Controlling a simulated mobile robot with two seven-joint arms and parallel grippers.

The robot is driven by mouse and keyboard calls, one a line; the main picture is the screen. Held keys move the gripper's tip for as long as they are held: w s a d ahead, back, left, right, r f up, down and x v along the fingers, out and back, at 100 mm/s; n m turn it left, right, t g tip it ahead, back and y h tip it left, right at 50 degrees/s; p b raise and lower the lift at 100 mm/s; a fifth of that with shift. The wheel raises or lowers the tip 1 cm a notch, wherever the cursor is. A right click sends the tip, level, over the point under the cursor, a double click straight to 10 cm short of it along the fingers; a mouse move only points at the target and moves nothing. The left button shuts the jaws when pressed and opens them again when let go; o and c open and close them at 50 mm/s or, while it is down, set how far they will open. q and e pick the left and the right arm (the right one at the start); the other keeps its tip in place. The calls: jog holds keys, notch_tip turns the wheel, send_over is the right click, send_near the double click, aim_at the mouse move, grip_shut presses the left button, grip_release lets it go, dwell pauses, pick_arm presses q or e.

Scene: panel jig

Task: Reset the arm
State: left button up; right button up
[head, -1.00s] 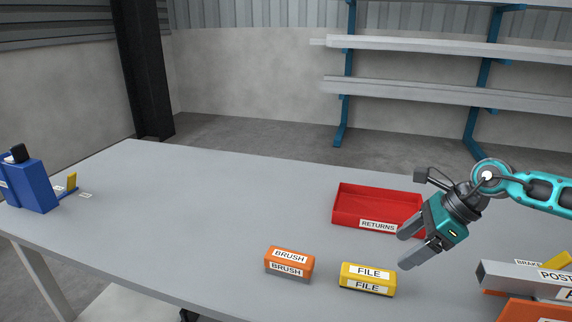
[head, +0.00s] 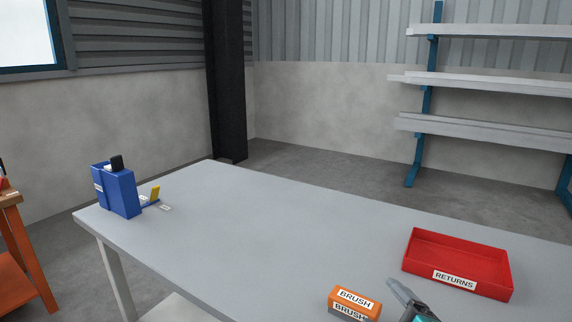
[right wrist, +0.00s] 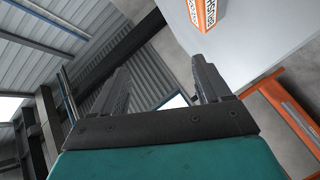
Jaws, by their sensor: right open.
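My right gripper (head: 408,300) shows at the bottom edge of the head view, just right of the orange brush block and in front of the red tray; most of it is cut off. In the right wrist view its two fingers (right wrist: 160,85) stand apart with nothing between them. My left gripper is not in view.
An orange block labelled BRUSH (head: 355,302) lies near the table's front edge. A red RETURNS tray (head: 455,280) is at the right. A blue holder (head: 118,192) with a black-topped item stands at the table's left end. The middle of the grey table (head: 250,235) is clear.

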jog(key=s+d+f+m+g+h, duration=0.1)
jog(key=s+f+m+g, duration=0.35)
jog(key=s, duration=0.35)
jog(key=s+d+f+m+g, duration=0.2)
jog(key=s+f+m+g, duration=0.25)
jog(key=s, duration=0.25)
jog(key=s+d+f+m+g+h, duration=0.1)
jog(key=s+f+m+g, duration=0.2)
jog(key=s+f, duration=0.35)
jog(key=w+a+f+t+y+p, duration=0.1)
jog(key=w+a+f+t, duration=0.1)
jog(key=w+f+t, duration=0.4)
jog(key=shift+w+a+n+t+y, duration=0.3)
jog(key=shift+w+a+t+y, duration=0.1)
jog(key=shift+w+t, duration=0.2)
jog(key=shift+f, duration=0.1)
jog(key=shift+c, duration=0.3)
